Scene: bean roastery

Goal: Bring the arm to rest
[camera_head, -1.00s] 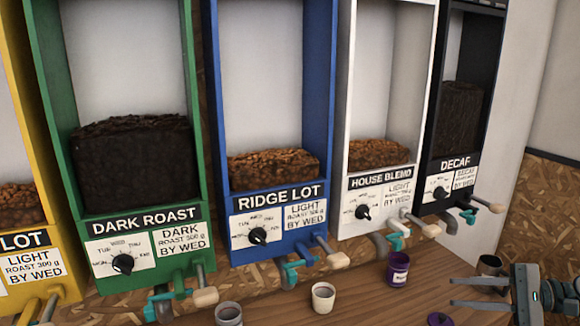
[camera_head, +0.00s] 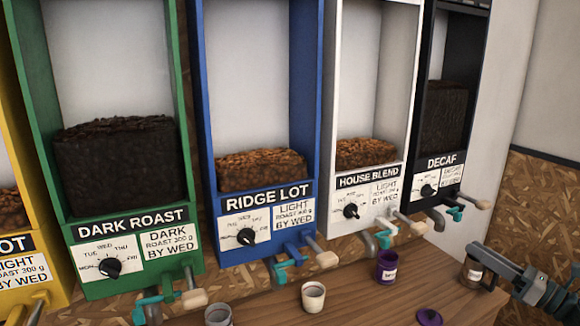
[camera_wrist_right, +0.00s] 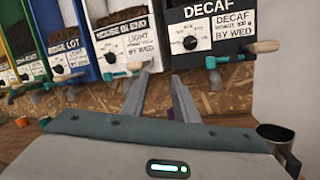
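My right gripper (camera_head: 482,256) is at the right of the head view, its fingers pointing up and left over the counter. In the right wrist view its two fingers (camera_wrist_right: 160,88) stand apart with nothing between them, so it is open and empty. A dark labelled jar (camera_head: 474,272) stands just by the gripper in the head view, partly covered by it. A dark cup (camera_wrist_right: 277,134) shows at the right of the wrist view, beside the gripper body. My left gripper is not in view.
A row of bean dispensers stands along the wall, including Ridge Lot (camera_head: 265,200) and Decaf (camera_head: 440,165), with taps and handles jutting forward. On the wooden counter (camera_head: 370,305) are a purple jar (camera_head: 387,267), a cream cup (camera_head: 313,297), a grey cup (camera_head: 219,315) and a purple lid (camera_head: 429,317).

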